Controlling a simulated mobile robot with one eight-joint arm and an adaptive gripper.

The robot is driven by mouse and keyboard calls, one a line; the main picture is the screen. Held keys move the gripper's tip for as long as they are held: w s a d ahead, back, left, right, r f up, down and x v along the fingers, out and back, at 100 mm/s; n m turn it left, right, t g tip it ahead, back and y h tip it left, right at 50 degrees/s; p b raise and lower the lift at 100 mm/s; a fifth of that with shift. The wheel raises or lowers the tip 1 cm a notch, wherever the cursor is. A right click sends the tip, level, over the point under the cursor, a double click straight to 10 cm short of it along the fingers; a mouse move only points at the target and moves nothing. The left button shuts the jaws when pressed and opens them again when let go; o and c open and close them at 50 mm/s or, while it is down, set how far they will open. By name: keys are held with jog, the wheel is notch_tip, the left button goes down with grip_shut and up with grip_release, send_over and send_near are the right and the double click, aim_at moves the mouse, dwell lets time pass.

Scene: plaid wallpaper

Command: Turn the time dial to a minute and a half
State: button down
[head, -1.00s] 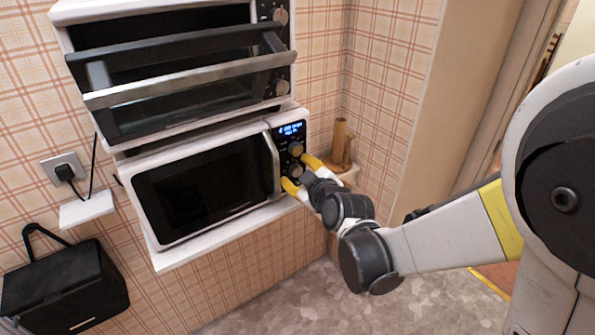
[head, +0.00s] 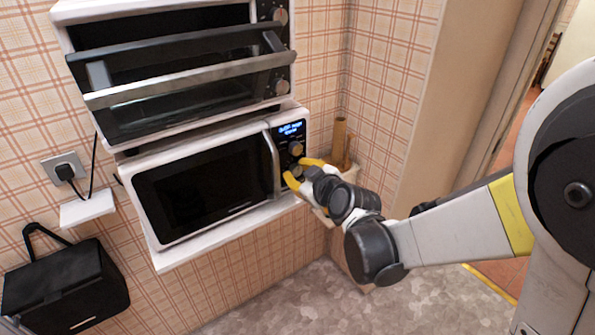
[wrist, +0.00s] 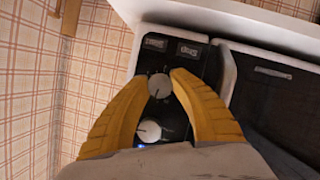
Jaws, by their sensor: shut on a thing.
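The white microwave (head: 257,128) has a black control panel with a lit blue display (head: 291,129) at the top; its text is too small to read. Two round dials sit below: an upper dial (head: 296,148) and a lower dial. Neither has a readable label. My gripper (head: 294,171) has its yellow fingers at the lower dial and mostly hides it in the head view. In the wrist view, which looks upside down, my gripper (wrist: 160,80) is shut on the lower dial (wrist: 159,86), one fingertip on each side. The upper dial (wrist: 149,131) stands free between the fingers.
A toaster oven (head: 180,95) with its door tilted open stands above the microwave. The microwave door handle (head: 272,163) is just left of the panel. Two buttons (wrist: 188,49) lie beyond the lower dial. A brown cylindrical object (head: 339,138) stands close to the right, near the wall.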

jog(key=m+g+y, duration=0.1)
jog(key=m, duration=0.1)
jog(key=shift+d+m, duration=0.1)
jog(key=shift+m, duration=0.2)
jog(key=m+g+y+b, duration=0.1)
jog(key=m+y, duration=0.1)
jog(key=m, duration=0.1)
jog(key=shift+f, duration=0.1)
jog(key=m+g+y+b, duration=0.1)
jog(key=m+y, duration=0.1)
jog(key=m, duration=0.1)
jog(key=shift+b, duration=0.4)
jog(key=shift+m+y+b, duration=0.6)
jog(key=shift+m+b, duration=0.05)
jog(key=shift+m, duration=0.45)
jog(key=c, duration=1.1)
grip_release()
